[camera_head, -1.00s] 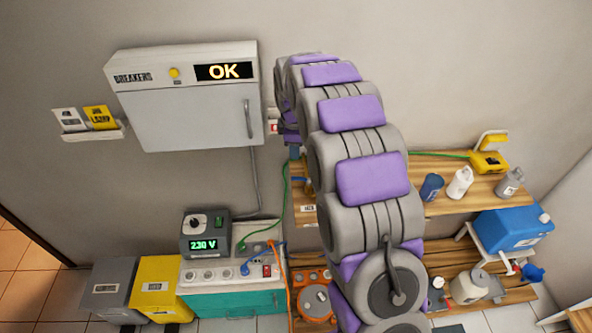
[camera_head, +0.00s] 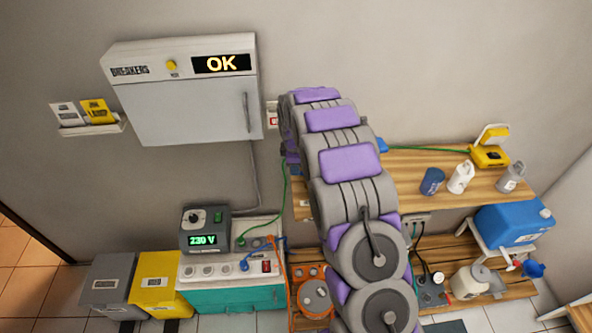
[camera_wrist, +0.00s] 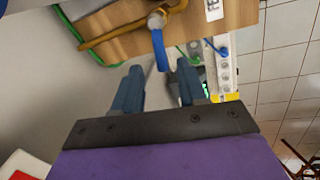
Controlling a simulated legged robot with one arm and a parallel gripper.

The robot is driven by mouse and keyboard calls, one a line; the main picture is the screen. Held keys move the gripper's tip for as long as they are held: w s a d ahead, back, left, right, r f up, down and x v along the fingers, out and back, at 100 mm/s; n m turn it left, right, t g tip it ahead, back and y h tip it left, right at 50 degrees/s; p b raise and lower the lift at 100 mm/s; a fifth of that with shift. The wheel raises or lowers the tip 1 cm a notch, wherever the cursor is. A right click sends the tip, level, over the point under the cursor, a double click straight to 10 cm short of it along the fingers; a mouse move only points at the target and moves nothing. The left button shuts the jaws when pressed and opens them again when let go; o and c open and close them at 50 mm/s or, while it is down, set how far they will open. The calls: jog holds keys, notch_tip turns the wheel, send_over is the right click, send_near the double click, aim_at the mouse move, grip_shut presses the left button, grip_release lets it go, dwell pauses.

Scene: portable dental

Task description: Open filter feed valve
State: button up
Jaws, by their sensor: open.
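In the wrist view, a blue lever (camera_wrist: 161,48) hangs from a pale metal valve body (camera_wrist: 156,20) on a tan-brown pipe (camera_wrist: 112,35). A white label (camera_wrist: 214,9), cut off at the top edge and starting with "FE", is beside it. My gripper (camera_wrist: 160,70) is open, with its two dark blue-grey fingers pointing at the lever. The lever's lower end shows between the fingertips; I cannot tell whether it touches either. In the head view my own arm hides the gripper and the valve.
A wooden shelf (camera_head: 450,179) with bottles runs along the wall right of my arm. A blue tank (camera_head: 513,223) stands below it. A breaker cabinet (camera_head: 190,105) reading OK hangs at left. A 230 V unit (camera_head: 205,229) sits on a teal-fronted cabinet (camera_head: 232,299). Cables hang near my arm.

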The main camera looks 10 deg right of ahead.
jog(key=f, duration=0.3)
jog(key=shift+w+d+f, duration=0.15)
jog(key=shift+w+f, duration=0.05)
jog(key=shift+w, duration=0.1)
grip_shut()
